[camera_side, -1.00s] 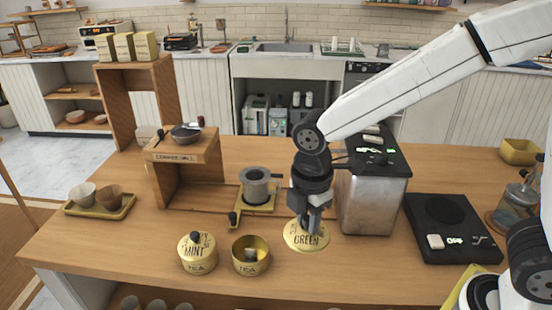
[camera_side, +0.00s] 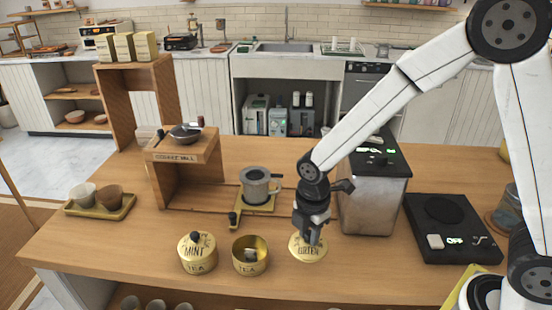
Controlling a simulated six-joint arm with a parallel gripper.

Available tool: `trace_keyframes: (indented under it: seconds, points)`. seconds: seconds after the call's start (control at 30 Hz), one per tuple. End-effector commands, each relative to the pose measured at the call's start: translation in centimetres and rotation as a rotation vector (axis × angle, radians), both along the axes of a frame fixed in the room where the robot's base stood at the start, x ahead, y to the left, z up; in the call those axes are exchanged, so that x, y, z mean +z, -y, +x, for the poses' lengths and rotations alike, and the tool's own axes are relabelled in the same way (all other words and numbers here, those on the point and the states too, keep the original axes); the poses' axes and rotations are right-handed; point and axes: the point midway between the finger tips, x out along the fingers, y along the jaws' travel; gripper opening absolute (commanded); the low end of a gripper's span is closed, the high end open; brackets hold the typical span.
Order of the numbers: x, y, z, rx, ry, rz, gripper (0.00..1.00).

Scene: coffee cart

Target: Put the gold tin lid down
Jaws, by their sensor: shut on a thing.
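The gold tin lid (camera_side: 308,252), lettered GREEN, is at the front middle of the wooden counter, low at the counter surface. I cannot tell whether it touches the wood. My gripper (camera_side: 311,236) points down over its middle and is shut on its knob, which the fingers hide. The open gold tea tin (camera_side: 251,264) stands just left of the lid, with something pale inside. The closed MINT tin (camera_side: 198,258), with a dark knob on its lid, stands further left.
A metal box machine (camera_side: 373,200) stands behind and right of my gripper. A black scale (camera_side: 452,230) lies to the right. A grey cup (camera_side: 258,187) on a small tray and a wooden stand (camera_side: 185,170) are behind the tins. Bare counter lies right of the lid.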

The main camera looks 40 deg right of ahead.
Motion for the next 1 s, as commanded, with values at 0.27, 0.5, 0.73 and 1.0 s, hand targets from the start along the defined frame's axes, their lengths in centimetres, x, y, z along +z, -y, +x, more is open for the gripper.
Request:
trace_keyframes:
  seconds: [0.27,0.5,0.73,1.0]
  points:
    - [-2.9,0.0,-0.1,0.000,-0.002,-0.001,0.00]
    - [-3.2,0.0,0.0,0.000,0.001,0.000,0.00]
    - [-4.6,0.0,-0.1,0.000,-0.002,-0.001,0.00]
    - [-6.6,0.0,0.0,-0.001,-0.001,-0.001,0.00]
